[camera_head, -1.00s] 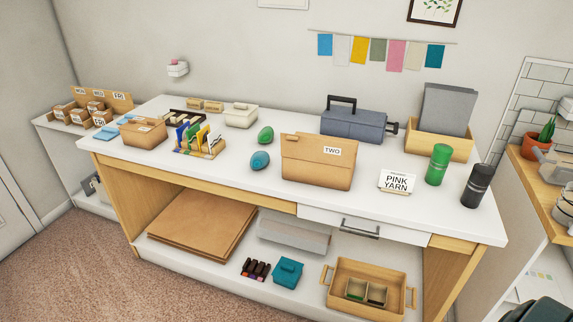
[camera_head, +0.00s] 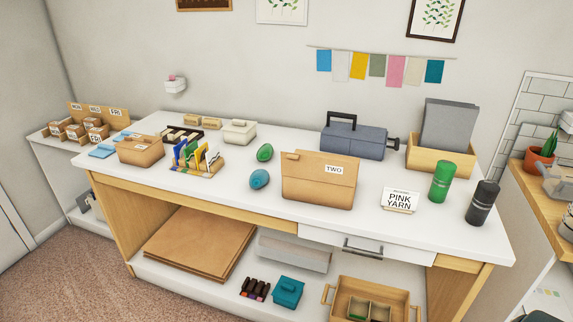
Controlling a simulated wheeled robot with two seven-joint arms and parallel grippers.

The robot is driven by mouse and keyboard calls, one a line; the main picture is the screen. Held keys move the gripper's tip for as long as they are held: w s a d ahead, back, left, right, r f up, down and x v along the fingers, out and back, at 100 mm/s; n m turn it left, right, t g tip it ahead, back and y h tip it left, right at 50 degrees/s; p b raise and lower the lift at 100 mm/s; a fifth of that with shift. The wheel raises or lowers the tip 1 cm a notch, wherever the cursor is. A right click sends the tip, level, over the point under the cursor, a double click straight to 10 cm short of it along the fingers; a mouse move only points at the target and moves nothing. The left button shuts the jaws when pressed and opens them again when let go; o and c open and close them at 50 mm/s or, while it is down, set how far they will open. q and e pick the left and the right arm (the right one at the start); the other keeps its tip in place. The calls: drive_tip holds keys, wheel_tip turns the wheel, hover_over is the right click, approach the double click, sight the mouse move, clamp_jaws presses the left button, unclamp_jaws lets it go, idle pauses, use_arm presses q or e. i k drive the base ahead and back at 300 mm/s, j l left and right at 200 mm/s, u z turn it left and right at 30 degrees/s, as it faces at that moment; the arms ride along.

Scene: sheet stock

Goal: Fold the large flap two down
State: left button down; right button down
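A tan cardboard box with a label reading TWO (camera_head: 318,190) stands near the front edge of the white table, right of the middle. A broad cardboard flap (camera_head: 318,168) bearing the label shows across its upper front, with a small tab at its upper left. From this view I cannot tell how far the flap stands from the box. Neither of my grippers is in view.
On the table (camera_head: 215,205) stand a blue egg shape (camera_head: 259,179), a green one (camera_head: 265,152), a card rack (camera_head: 196,160), a blue-grey machine (camera_head: 355,140), a PINK YARN sign (camera_head: 400,200), a green can (camera_head: 442,182) and a black can (camera_head: 482,203). An open wooden crate (camera_head: 370,292) sits on the lower shelf.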

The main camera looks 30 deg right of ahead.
sight(331, 171)
drive_tip(key=i, duration=0.3)
drive_tip(key=l+z, duration=0.1)
drive_tip(key=z, duration=1.5)
